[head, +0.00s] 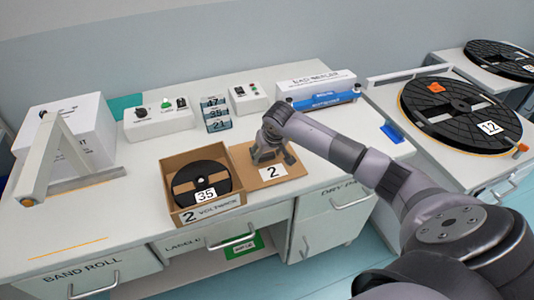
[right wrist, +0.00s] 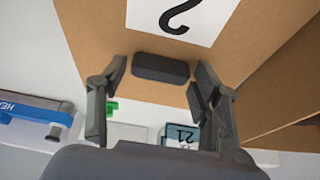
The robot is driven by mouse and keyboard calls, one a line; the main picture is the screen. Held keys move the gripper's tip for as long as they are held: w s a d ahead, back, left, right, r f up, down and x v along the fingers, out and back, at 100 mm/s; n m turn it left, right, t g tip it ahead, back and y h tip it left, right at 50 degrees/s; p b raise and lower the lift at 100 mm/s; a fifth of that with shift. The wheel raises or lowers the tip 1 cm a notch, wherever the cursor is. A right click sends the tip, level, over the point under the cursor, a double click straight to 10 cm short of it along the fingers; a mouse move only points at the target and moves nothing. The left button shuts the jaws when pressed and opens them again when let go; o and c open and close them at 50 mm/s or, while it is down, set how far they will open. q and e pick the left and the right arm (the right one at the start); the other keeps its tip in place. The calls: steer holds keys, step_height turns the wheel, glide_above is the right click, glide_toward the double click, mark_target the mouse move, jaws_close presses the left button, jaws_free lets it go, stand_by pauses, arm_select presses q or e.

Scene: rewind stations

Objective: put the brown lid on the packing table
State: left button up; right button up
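The brown lid (head: 297,168) is a flat square board with a white "2" label. It lies on the packing table (head: 330,170), just right of the open brown box (head: 183,216). My right gripper (head: 270,155) is over the lid, pointing down, and hides part of it. In the right wrist view, the lid (right wrist: 95,25) fills the upper part, and its dark handle (right wrist: 160,68) sits between my two open fingers (right wrist: 160,82). Gaps show beside the handle, the right one very small. My left gripper is out of view.
The box holds a black reel (head: 207,178) labelled 35. Behind stand a white switch box (head: 158,118), stacked number cards (head: 215,115) and a blue-and-white sealer (head: 318,92). A white stand (head: 45,160) is at left. A large reel (head: 450,105) is at right.

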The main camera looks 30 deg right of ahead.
steer(key=shift+o, duration=0.7)
steer(key=shift+r, duration=0.3)
steer(key=b+v, duration=0.2)
steer(key=v, duration=0.9)
steer(key=shift+s+r, duration=0.3)
steer(key=shift+a, duration=0.1)
